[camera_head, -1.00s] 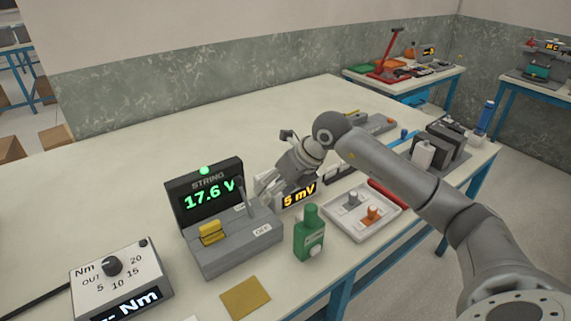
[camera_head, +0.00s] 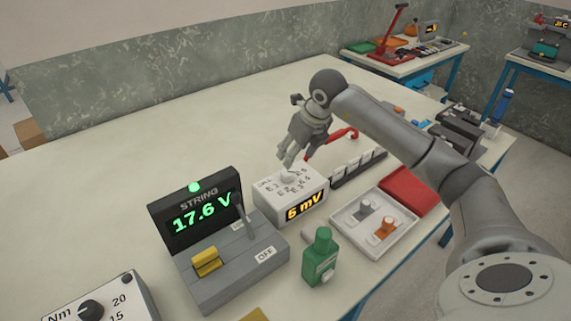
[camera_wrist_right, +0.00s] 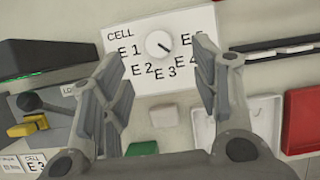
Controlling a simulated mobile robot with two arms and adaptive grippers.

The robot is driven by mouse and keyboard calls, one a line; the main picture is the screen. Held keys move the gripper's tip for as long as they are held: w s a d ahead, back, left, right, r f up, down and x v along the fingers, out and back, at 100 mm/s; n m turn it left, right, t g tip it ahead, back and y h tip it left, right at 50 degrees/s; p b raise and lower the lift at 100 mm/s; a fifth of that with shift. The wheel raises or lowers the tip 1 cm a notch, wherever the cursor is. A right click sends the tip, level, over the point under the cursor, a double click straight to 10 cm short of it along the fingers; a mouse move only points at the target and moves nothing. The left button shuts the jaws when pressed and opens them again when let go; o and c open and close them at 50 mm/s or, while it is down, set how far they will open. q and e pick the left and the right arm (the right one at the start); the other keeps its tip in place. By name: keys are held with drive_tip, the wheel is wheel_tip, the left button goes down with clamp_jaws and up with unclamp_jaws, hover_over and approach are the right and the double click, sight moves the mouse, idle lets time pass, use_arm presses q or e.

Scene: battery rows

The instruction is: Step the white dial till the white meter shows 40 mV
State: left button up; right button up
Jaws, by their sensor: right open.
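The white meter (camera_head: 270,212) is a white box on the bench. In the right wrist view the dial (camera_wrist_right: 159,44) has a dark pointer line aimed to the lower right, about toward E 4. My right gripper (camera_head: 291,160) is just above the dial, apart from it as far as I can tell. In the wrist view its open fingers (camera_wrist_right: 170,62) stand either side of the dial with nothing between them. My left gripper is not in view.
The string unit (camera_head: 222,262) with its 17.6 V screen, lever and yellow block stands left of the meter. A green bottle (camera_head: 319,258) is in front. A white tray (camera_head: 352,237) with knobs and a red case (camera_head: 408,190) lie right.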

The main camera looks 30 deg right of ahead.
sight(288, 172)
drive_tip(key=x, duration=0.3)
drive_tip(key=p+x, duration=0.1)
drive_tip(key=x, duration=0.1)
drive_tip(key=shift+s+a+f, duration=0.2)
drive_tip(key=shift+f, duration=0.2)
drive_tip(key=x, duration=0.3)
drive_tip(key=shift+w+f+p, duration=0.15)
drive_tip(key=shift+p, duration=0.2)
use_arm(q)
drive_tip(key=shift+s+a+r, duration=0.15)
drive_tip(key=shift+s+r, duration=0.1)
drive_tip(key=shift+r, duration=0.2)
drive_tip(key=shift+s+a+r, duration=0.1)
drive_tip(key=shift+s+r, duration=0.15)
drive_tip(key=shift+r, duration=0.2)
use_arm(e)
drive_tip(key=shift+f, duration=0.1)
drive_tip(key=c, duration=1)
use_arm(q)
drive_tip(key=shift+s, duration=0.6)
